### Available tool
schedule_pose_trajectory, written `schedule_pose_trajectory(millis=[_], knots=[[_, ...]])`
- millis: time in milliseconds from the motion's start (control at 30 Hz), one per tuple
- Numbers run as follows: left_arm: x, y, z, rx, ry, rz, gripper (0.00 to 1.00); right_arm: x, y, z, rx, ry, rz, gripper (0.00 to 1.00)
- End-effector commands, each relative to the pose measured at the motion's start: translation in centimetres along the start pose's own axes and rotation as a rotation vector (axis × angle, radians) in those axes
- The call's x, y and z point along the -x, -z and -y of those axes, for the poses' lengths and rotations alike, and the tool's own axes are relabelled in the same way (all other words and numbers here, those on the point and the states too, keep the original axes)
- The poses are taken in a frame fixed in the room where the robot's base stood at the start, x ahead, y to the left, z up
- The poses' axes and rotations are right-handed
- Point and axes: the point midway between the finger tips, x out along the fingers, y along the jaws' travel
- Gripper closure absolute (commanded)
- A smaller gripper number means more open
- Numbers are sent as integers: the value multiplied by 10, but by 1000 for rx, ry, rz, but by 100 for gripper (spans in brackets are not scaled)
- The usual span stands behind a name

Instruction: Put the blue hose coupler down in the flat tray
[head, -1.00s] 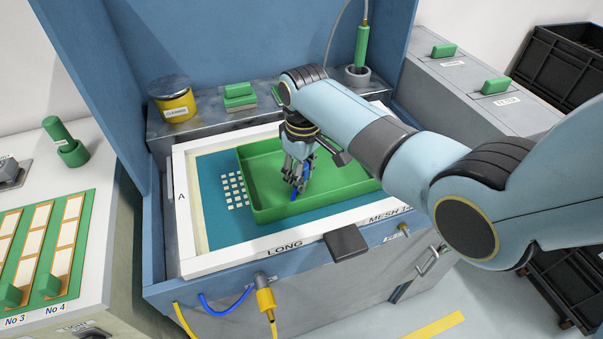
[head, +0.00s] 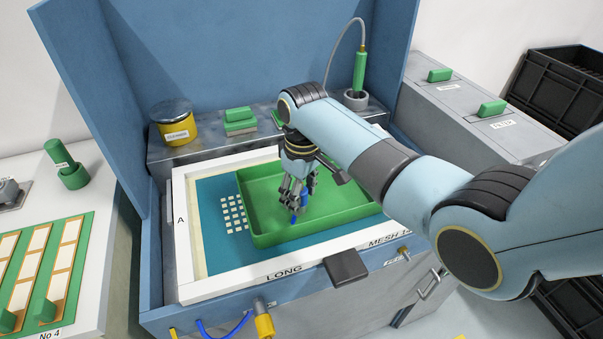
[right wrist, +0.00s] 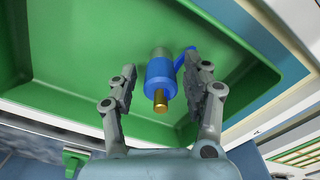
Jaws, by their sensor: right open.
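The blue hose coupler (right wrist: 160,80) has a brass end and a grey end, with a blue lever at its side. In the right wrist view it lies over the floor of the green flat tray (right wrist: 100,30), between the spread fingers of my right gripper (right wrist: 160,88), with a gap on the left; contact on the right is unclear. In the head view my right gripper (head: 298,200) points down inside the tray (head: 268,237), and blue parts of the coupler (head: 294,219) show among the fingers. Whether it rests fully on the tray floor is hard to tell. My left gripper is not in view.
The tray sits on a white-framed screen (head: 182,240) marked LONG. A yellow tin (head: 175,125) and green blocks (head: 240,120) stand on the ledge behind. A green-handled tool (head: 360,72) stands in a grey holder at the back. The tray's left part is clear.

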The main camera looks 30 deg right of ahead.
Motion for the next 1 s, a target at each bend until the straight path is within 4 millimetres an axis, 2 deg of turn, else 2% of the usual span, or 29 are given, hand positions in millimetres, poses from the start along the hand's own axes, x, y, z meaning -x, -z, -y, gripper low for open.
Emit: schedule_pose_trajectory(millis=[200, 433, 600, 1000], knots=[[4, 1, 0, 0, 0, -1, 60, 52, 1, 0, 0, -2, -6, 51], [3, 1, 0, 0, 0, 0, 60, 92, 1, 0, -1, 0, -3, 51], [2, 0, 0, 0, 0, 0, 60, 103, 0, 0, -1, 0, -1, 51], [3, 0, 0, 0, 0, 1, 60, 104, 0, 0, 0, 0, -1, 51]])
